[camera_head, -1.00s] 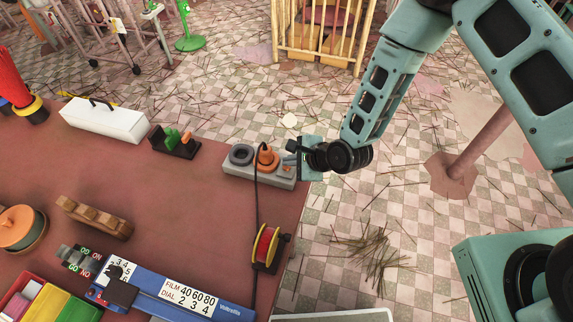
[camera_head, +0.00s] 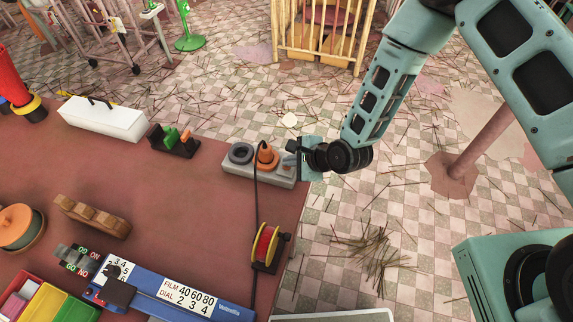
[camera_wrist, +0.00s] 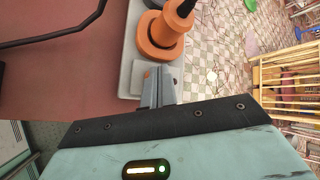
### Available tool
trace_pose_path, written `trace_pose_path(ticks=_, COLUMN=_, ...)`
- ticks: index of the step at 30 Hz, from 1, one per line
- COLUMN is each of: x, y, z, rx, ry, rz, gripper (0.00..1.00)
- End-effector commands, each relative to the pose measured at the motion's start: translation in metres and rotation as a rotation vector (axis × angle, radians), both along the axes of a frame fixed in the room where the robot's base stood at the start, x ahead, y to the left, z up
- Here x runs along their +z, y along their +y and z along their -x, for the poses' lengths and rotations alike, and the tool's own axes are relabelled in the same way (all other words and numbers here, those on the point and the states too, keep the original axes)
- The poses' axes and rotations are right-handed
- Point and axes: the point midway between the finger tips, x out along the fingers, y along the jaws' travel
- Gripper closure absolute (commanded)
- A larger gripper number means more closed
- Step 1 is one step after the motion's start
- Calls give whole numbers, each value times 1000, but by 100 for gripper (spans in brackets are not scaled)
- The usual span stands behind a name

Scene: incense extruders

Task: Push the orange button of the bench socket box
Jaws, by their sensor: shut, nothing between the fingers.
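The bench socket box (camera_head: 236,170) is a light grey block at the right edge of the brown-red bench. An orange plug (camera_head: 267,157) with a black cable sits in it, beside a dark round socket (camera_head: 240,154). In the wrist view the box (camera_wrist: 128,62) and plug (camera_wrist: 160,36) lie ahead of my fingers. A small orange spot, seemingly the button (camera_wrist: 147,74), shows right beside the fingertips, partly hidden. My gripper (camera_head: 293,157) is shut and empty, over the right end of the box; the fingers (camera_wrist: 157,72) also show in the wrist view. I cannot tell whether they touch the button.
The black cable (camera_head: 257,215) runs from the plug along the bench, past a red spool (camera_head: 266,245). Open floor lies right of the bench.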

Motion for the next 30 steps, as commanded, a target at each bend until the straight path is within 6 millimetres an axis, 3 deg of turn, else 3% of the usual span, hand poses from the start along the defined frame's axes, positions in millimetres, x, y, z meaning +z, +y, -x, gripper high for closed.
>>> trace_pose_path(ticks=30, x=15, y=0, z=0, rx=-1, ry=1, rz=0, gripper=100)
